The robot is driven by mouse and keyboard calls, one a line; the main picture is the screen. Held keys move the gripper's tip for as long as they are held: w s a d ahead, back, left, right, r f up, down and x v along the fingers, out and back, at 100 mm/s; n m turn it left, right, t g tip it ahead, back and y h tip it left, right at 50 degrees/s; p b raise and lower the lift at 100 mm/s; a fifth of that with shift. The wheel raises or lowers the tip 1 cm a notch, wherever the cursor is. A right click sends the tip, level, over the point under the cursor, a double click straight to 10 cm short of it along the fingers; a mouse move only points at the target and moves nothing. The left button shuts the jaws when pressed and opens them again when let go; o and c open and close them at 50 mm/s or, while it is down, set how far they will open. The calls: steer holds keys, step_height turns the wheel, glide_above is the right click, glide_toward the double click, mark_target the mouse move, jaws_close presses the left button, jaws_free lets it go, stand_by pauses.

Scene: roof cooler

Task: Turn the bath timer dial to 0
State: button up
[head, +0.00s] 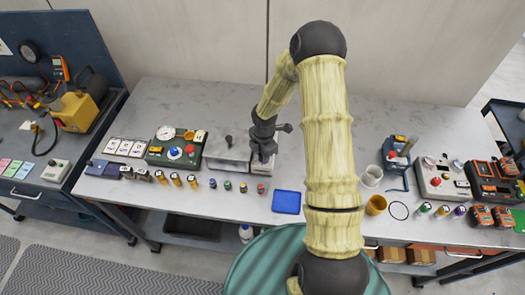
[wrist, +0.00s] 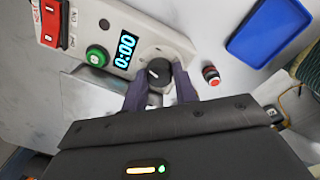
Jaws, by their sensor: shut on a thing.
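The bath timer dial (wrist: 158,70) is a round black knob with a white pointer mark on a pale control panel (wrist: 182,47). The dial itself cannot be made out there.
On the panel are a green button (wrist: 96,56) and a red HEAT switch (wrist: 55,22). A small red-topped piece (wrist: 211,75) and a blue tray (wrist: 268,30) lie close by. Small colored vials line the bench front. Free bench lies behind the unit.

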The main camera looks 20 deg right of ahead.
steer(key=shift+w+r+n+p, duration=0.1)
steer(key=shift+n+p, duration=0.55)
steer(key=shift+n, duration=0.65)
steer(key=o, duration=1)
steer(key=r, duration=0.5)
steer(key=r+b, duration=0.1)
steer(key=r, duration=1.1)
steer(key=shift+s+d+r, duration=0.15)
steer(key=shift+s+d, duration=0.05)
steer(key=shift+s, duration=0.15)
